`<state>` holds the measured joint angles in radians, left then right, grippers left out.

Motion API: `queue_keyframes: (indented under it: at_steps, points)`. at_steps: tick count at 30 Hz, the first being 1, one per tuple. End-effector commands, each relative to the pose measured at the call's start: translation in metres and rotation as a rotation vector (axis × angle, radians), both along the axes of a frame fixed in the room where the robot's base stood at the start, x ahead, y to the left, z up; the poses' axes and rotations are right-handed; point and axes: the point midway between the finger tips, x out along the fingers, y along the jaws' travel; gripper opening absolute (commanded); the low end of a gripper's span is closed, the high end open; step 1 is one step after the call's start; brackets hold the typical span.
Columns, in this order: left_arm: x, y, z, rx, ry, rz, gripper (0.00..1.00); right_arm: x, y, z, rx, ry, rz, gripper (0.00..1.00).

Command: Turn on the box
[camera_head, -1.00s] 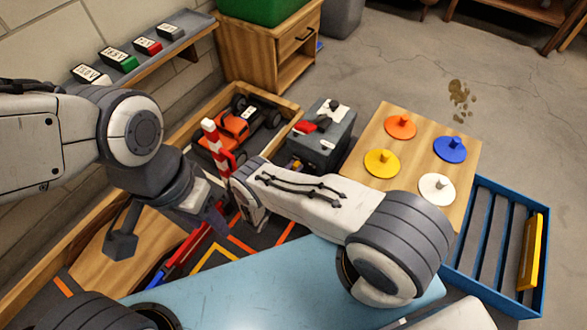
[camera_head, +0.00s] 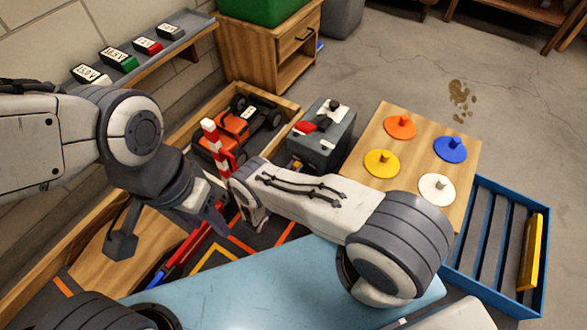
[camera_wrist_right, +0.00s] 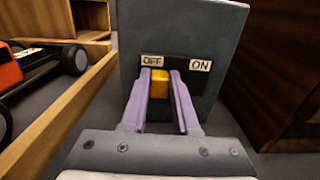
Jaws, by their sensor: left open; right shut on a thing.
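The grey box (camera_head: 322,138) stands beside the wooden tray, with a red and black lever-like part on top. In the right wrist view the box (camera_wrist_right: 220,30) shows a dark panel with an OFF label (camera_wrist_right: 152,60) on the left and an ON label (camera_wrist_right: 200,65) on the right. A yellow switch (camera_wrist_right: 160,95) sits on the left, below OFF. My right gripper (camera_wrist_right: 161,75) has its purple fingers on either side of the switch and is shut on it. In the head view its fingers are mostly hidden. My left gripper (camera_head: 168,235) is open and empty above the tray.
An orange racecar (camera_head: 228,134) sits in the wooden-walled track tray, near a red-and-white striped post (camera_head: 213,140). A wooden board (camera_head: 418,125) with coloured knobbed discs and a blue slatted crate (camera_head: 545,250) lie to the right. Labelled blocks (camera_head: 118,60) line the wall shelf.

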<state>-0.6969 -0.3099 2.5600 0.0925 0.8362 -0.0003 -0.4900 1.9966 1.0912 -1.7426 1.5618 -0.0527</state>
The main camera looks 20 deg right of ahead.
Motion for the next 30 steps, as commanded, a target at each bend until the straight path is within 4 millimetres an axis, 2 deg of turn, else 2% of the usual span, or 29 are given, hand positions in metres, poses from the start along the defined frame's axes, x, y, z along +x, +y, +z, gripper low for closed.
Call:
queue_keyframes:
  at_steps: [14, 22, 30]
  points:
    - [0.000, 0.000, 0.000, 0.000, 0.000, 0.000, 0.50, -0.001, 0.000, 0.000, 0.000, 0.002, 0.001, 0.00]
    - [0.000, 0.000, 0.016, 0.000, 0.000, 0.000, 0.50, -0.025, -0.019, 0.002, -0.003, 0.005, 0.001, 0.00]
    - [0.000, 0.000, 0.014, 0.000, 0.000, 0.000, 0.50, -0.028, -0.021, -0.001, -0.004, 0.003, -0.003, 0.00]
